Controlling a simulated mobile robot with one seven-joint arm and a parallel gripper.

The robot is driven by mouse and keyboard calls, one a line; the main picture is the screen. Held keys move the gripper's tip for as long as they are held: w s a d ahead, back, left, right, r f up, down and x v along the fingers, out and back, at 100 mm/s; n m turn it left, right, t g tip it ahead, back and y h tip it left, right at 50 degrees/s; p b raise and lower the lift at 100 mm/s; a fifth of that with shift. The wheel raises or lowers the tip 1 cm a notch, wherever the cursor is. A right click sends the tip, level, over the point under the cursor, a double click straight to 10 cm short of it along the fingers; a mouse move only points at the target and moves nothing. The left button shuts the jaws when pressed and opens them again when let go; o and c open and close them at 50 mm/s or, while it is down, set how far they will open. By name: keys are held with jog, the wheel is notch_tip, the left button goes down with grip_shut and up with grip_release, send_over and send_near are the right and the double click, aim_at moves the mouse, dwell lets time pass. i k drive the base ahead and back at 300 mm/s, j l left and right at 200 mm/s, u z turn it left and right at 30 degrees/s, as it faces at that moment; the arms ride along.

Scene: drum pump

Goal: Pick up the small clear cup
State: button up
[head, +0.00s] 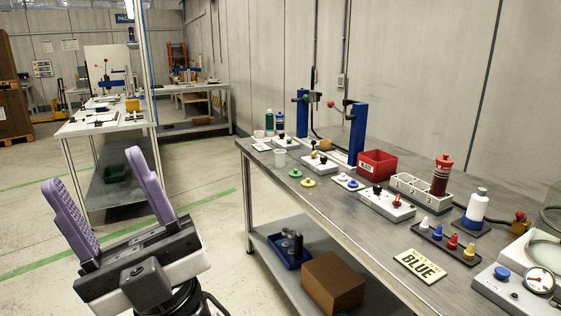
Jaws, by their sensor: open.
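A small clear cup (280,158) stands upright on the grey workbench (262,171), near its far left end. A second small pale cup-like thing (259,134) stands just behind it to the left; it is too small to tell what it is. My gripper (92,169) is at the lower left, with two purple ribbed fingers spread wide apart and pointing up. It is open and empty, over the floor, well left of the bench and apart from the cup.
The lower shelf holds a blue tray (290,251) and a brown box (333,283). Floor between gripper and bench is clear.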

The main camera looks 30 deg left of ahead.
aim_at(280, 159)
jog(key=i+j, duration=0.6)
jog(key=i+j+u, duration=0.15)
jog(key=i+j, duration=1)
jog(key=i, duration=0.25)
jog(key=j+u, duration=0.05)
